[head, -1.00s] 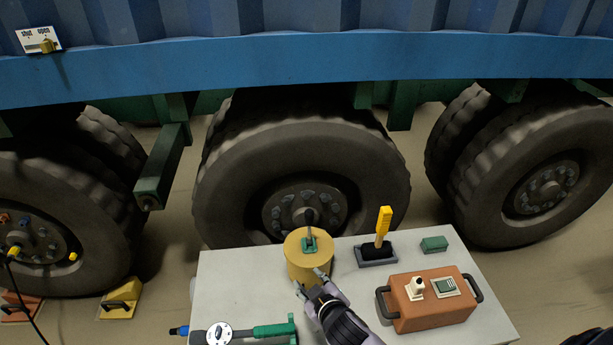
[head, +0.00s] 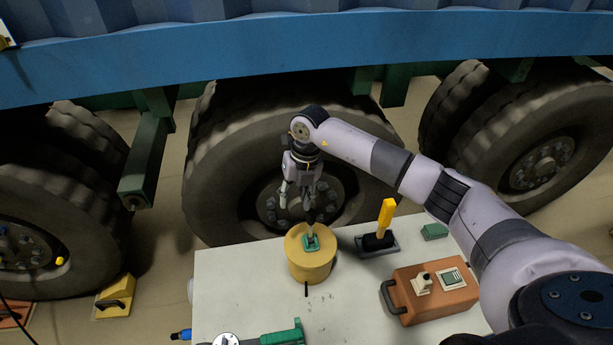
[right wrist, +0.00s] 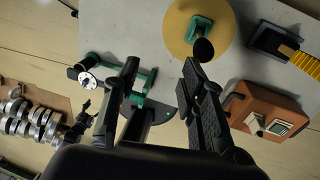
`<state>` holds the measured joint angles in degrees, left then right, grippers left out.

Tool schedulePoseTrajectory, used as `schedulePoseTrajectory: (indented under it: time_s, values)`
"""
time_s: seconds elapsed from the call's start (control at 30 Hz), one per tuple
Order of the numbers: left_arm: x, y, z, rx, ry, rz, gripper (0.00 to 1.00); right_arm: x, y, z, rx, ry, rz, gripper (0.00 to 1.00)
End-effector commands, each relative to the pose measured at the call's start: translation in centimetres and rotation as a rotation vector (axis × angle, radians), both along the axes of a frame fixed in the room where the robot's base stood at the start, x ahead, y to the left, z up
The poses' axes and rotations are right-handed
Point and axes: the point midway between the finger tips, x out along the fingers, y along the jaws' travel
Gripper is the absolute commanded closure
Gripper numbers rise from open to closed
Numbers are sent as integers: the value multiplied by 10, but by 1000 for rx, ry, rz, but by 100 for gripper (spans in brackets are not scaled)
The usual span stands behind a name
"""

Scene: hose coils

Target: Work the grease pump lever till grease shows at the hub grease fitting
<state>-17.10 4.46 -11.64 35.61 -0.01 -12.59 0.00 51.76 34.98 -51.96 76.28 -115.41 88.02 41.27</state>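The grease pump (head: 311,263) is a yellow drum on the white table, with a green bracket (head: 311,243) on top. Its lever rises from the bracket; in the right wrist view its dark round knob (right wrist: 203,50) shows beside one fingertip. My right gripper (head: 302,200) points down above the pump, in front of the middle wheel's hub. In the right wrist view the right gripper (right wrist: 160,68) has its fingers spread and nothing held; I cannot tell whether it touches the knob. The middle hub (head: 268,210) is partly hidden by the gripper, and I cannot make out a fitting or grease there. My left gripper is not in view.
On the table (head: 225,290) are a yellow-handled tool in a dark stand (head: 388,218), a small green block (head: 435,231), an orange case (head: 435,293) and a green-handled tool (head: 285,338). My right arm crosses above the right side. The blue container side is close behind.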

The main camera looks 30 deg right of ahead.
Motion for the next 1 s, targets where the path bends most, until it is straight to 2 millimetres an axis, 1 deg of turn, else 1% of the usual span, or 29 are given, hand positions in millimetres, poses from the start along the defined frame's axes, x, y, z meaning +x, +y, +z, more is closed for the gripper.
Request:
schedulePoseTrajectory:
  time_s: [0.03, 0.1, 0.2, 0.37, 1.0]
  values:
    - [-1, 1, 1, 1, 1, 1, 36, 2, -18, 7, -61, 11, -18, 62]
    - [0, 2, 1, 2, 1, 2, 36, 2, -36, 11, -124, 26, -36, 62]
    - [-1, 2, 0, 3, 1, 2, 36, 1, -47, 14, -166, 38, -50, 62]
    - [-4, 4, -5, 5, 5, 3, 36, 1, -50, 6, -174, 40, -53, 62]
    - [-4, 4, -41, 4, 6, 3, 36, 1, -48, -45, -168, 38, -50, 62]
